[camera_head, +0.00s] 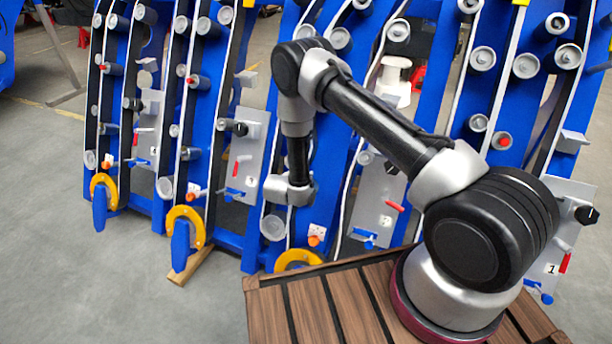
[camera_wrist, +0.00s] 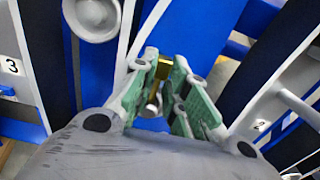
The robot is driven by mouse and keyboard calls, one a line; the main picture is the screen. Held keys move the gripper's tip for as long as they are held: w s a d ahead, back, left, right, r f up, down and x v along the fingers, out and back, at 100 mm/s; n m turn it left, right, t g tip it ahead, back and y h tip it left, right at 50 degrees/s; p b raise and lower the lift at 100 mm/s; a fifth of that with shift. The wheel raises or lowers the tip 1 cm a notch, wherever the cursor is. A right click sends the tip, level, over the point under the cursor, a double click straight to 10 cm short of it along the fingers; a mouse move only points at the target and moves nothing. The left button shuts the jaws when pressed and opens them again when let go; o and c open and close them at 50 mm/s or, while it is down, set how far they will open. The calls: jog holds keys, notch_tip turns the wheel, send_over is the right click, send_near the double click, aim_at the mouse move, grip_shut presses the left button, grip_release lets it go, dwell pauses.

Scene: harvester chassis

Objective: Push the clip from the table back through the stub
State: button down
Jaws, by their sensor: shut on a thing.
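In the wrist view, my gripper (camera_wrist: 165,72) has its two green-faced fingers closed around a small brass-yellow piece, which I take to be the clip (camera_wrist: 180,72). Only parts of the clip show between the fingers. A small grey rounded end (camera_wrist: 151,108) shows between the fingers, nearer the palm; it may be the stub, but I cannot tell. The gripper is in front of the blue chassis. Whether the clip is through the stub cannot be seen. In the head view, my arm reaches to the chassis, and the gripper and clip cannot be made out.
Several blue chassis frames (camera_head: 342,196) with protruding grey cylinders stand across the head view. A grey plate (camera_head: 246,150) with red-handled and black knobs is on one frame. Yellow rings (camera_head: 186,226) sit at their feet. Open grey floor (camera_head: 75,265) lies at the left.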

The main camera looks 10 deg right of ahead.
jog(key=shift+s+a+f, duration=0.2)
jog(key=shift+f, duration=0.25)
jog(key=shift+s+a+f, duration=0.15)
jog(key=shift+s+f, duration=0.05)
jog(key=shift+f, duration=0.2)
jog(key=c, duration=1.3)
grip_release()
jog(key=shift+c, duration=0.2)
jog(key=v, duration=1.2)
